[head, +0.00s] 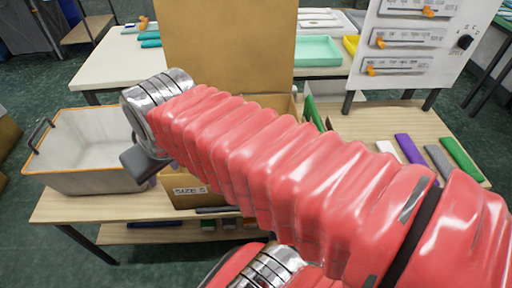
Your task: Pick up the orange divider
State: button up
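I cannot make out an orange divider in the head view; my red-sleeved arm covers much of the middle. Flat divider-like strips lie on the wooden table at the right: white (388,151), purple (409,149), grey (440,161) and green (462,159). A cardboard box (185,194) labelled SIZE S stands on the table's middle, mostly behind my arm, with a green piece (314,113) upright at its right. My gripper (146,166) shows only as a dark part below the metal wrist, left of the box. Its fingertips are not clear.
A grey bin (85,180) with an orange rim stands at the table's left. A tall cardboard panel (225,45) rises behind my arm. A white board (415,45) with orange-knobbed sliders stands back right. A white table (110,68) with teal trays is behind.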

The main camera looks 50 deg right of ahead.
jog(key=w+d+m+g, duration=0.1)
jog(key=w+d+m, duration=0.3)
jog(key=d, duration=0.5)
jog(key=d+f+m+g, duration=0.1)
jog(key=d+f, duration=0.4)
jog(key=d, duration=0.9)
jog(key=s+d+f+m+g+h, duration=0.1)
jog(key=d+f, duration=0.4)
jog(key=d, duration=1)
jog(key=m+g, duration=0.1)
jog(key=m, duration=0.1)
jog(key=shift+m, duration=0.4)
jog(key=shift+f, duration=0.15)
jog(key=shift+w+d+f, duration=0.1)
jog(key=shift+w+f, duration=0.05)
jog(key=shift+f, duration=1.25)
jog(key=shift+w+d+f, duration=0.1)
jog(key=shift+d+f, duration=0.05)
jog(key=shift+f, duration=1.3)
jog(key=shift+w+d+f, duration=0.1)
jog(key=shift+w+f, duration=0.05)
jog(key=shift+f, duration=1.25)
jog(key=shift+w+d+f, duration=0.1)
jog(key=shift+w+f, duration=0.15)
jog(key=shift+f, duration=1.05)
jog(key=shift+w+d+f, duration=0.1)
jog(key=shift+w+f, duration=0.1)
jog(key=shift+f, duration=1.05)
jog(key=shift+c, duration=0.7)
